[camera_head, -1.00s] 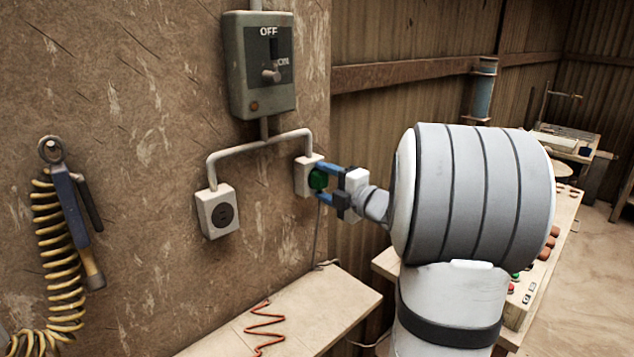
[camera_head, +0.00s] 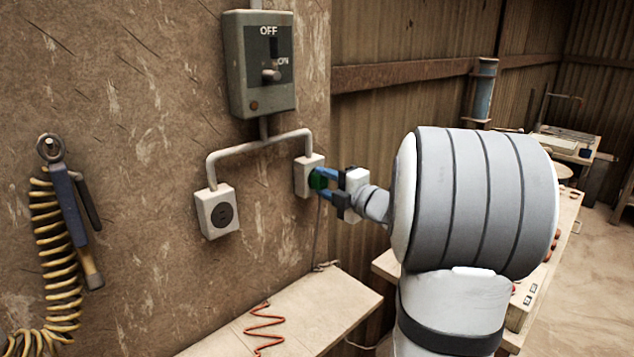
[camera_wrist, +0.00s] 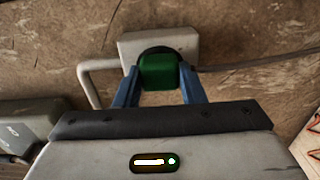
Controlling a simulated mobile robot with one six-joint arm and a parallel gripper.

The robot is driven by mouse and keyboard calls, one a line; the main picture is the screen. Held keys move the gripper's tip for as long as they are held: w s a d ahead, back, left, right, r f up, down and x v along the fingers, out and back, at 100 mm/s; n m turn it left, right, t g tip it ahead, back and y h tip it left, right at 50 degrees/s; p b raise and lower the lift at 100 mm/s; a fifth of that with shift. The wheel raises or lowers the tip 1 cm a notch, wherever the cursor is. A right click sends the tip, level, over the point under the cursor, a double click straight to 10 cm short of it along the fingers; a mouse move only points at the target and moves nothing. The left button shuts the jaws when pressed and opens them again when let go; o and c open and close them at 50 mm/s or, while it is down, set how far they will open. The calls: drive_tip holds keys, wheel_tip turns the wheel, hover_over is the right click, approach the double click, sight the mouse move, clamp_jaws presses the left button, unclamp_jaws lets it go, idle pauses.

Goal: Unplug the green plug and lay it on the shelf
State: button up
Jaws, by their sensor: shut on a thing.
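The green plug (camera_head: 318,179) sits at the front of the right wall socket (camera_head: 303,176), with its cord hanging down below. My gripper (camera_head: 325,182) is shut on the green plug, its blue fingers on either side of it. In the wrist view the green plug (camera_wrist: 158,72) is between the fingertips, against the dark round face of the socket box (camera_wrist: 185,42). I cannot tell whether its pins are still inside. The shelf (camera_head: 320,306) is the pale wooden board below the sockets.
A switch box (camera_head: 259,65) marked OFF and ON hangs above, joined by conduit to both sockets. The left socket (camera_head: 217,212) is empty. A yellow coiled hose (camera_head: 55,255) hangs at left.

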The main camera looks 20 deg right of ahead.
clamp_jaws()
drive_tip(key=shift+b+v, duration=0.55)
drive_tip(key=shift+v, duration=2.4)
drive_tip(key=shift+s, duration=0.1)
